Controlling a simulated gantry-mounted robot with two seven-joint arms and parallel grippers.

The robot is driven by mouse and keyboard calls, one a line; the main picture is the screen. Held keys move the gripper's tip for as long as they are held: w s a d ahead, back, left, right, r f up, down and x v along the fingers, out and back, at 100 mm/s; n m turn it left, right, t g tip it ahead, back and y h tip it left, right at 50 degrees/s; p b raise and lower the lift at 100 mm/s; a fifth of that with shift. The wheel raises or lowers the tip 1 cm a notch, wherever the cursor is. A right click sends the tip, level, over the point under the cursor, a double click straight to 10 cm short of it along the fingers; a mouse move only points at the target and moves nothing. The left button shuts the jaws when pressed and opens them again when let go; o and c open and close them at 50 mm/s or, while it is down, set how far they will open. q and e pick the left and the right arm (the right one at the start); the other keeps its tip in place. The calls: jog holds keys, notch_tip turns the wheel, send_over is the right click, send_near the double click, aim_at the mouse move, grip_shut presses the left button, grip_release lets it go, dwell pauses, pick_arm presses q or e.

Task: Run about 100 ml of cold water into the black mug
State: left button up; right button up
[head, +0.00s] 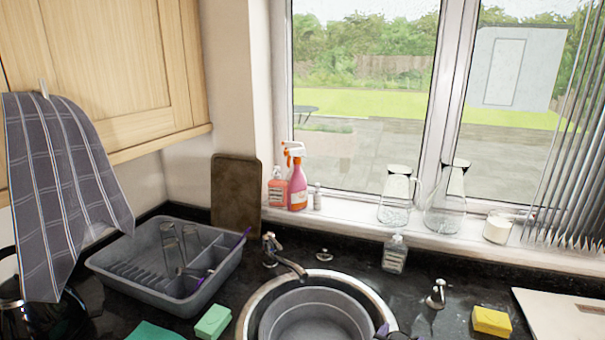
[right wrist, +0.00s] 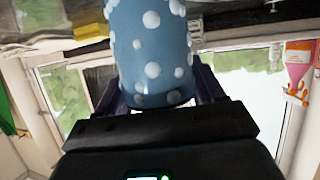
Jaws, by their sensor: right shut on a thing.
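No black mug shows in either view. In the right wrist view, my right gripper (right wrist: 156,88) is shut on a blue cylinder with white dots (right wrist: 150,45); its far end is cut off by the frame edge, so I cannot tell if it is a mug. In the head view, a chrome tap (head: 287,264) with a curved spout stands behind the round sink (head: 372,284), its spout reaching over the rim. A second chrome fitting (head: 437,294) stands right of the sink. No water stream is visible. A dark purple piece at the bottom edge may be my right gripper. My left gripper is out of view.
A grey washing-up bowl (head: 318,300) sits in the sink. A grey dish rack (head: 150,283) with two clear glasses stands left. A soap bottle (head: 395,254) stands behind the sink; a yellow sponge (head: 491,321) and white board (head: 565,317) lie right. Glassware lines the windowsill.

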jog(key=s+f+n+t+y, duration=0.2)
jog(key=s+f+n+y, duration=0.1)
jog(key=s, duration=0.6)
jog(key=shift+s+a+r+n+y+p, duration=0.8)
jog(key=shift+a+r+n+y+p, duration=0.8)
jog(key=shift+a+p, duration=1.75)
jog(key=shift+s+a+r+n+y+p, duration=0.95)
jog(key=shift+a+n+y+p, duration=1.1)
jog(key=shift+a, duration=2.7)
jog(key=s+d+m+h+p, duration=0.1)
jog(key=d+p, duration=0.3)
jog(key=d, duration=0.4)
jog(key=s+d+m+h+p, duration=0.1)
jog(key=d+m+h+p, duration=0.1)
jog(key=d, duration=0.6)
jog(key=m+p, duration=0.1)
jog(key=p, duration=0.1)
jog(key=shift+s+d+r+p, duration=0.15)
jog(key=shift+s+r+p, duration=0.05)
jog(key=shift+s+p, duration=0.15)
